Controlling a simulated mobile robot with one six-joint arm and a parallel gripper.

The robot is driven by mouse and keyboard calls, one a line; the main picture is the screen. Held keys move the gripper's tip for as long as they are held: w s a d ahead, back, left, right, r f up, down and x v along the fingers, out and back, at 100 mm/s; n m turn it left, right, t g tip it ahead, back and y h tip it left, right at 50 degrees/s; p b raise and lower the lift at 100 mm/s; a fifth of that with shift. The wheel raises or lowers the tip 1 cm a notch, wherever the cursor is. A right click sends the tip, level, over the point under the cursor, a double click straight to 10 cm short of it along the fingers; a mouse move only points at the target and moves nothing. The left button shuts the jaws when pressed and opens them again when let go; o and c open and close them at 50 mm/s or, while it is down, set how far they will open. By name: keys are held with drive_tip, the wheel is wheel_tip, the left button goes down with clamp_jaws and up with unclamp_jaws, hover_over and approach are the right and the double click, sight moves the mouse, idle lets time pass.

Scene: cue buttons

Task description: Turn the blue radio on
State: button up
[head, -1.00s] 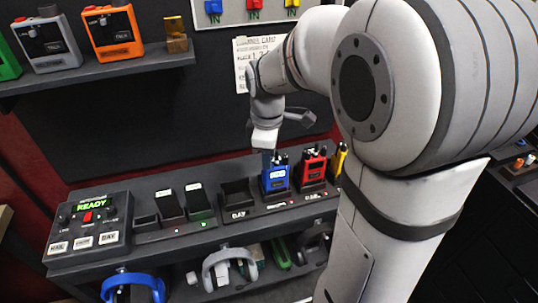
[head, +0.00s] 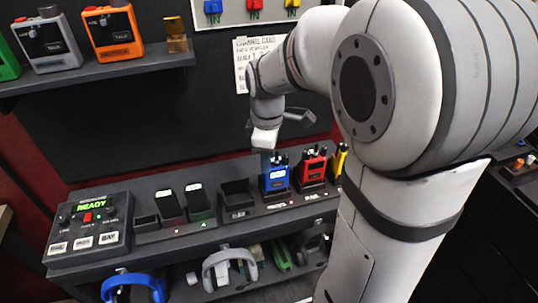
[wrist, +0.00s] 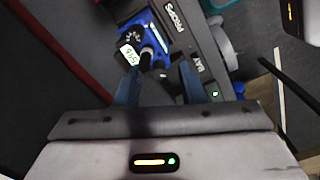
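The blue radio (head: 275,178) stands upright in a dock slot on the bench, with a white label on its front and dark knobs on top. In the wrist view the blue radio (wrist: 155,40) lies just ahead of the fingertips, left of the middle of the gap. My gripper (head: 265,153) is above the radio's top in the head view, pointing down. In the wrist view my gripper (wrist: 160,78) has its two blue-grey fingers apart with nothing held between them. I cannot tell whether a finger touches the knobs.
A red radio (head: 313,166) stands right beside the blue one, with a yellow one (head: 341,160) beyond. An empty dock slot (head: 238,192) is to the left. A control box (head: 88,225) reads READY. Headsets hang below, including a blue one (head: 133,284). A shelf holds an orange radio (head: 112,32).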

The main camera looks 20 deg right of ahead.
wheel_tip(320, 180, up, 8)
drive_tip(key=shift+s+f, duration=0.1)
idle(0.5)
drive_tip(key=m, duration=0.5)
drive_tip(key=shift+m+p, duration=0.3)
drive_tip(key=m, duration=0.7)
drive_tip(key=shift+p, duration=0.4)
drive_tip(key=m, duration=0.4)
drive_tip(key=shift+m, duration=0.4)
drive_tip(key=m, duration=0.5)
drive_tip(key=shift+f+p, duration=0.2)
drive_tip(key=shift+p, duration=0.15)
wheel_tip(320, 180, down, 8)
drive_tip(key=shift+r, duration=0.15)
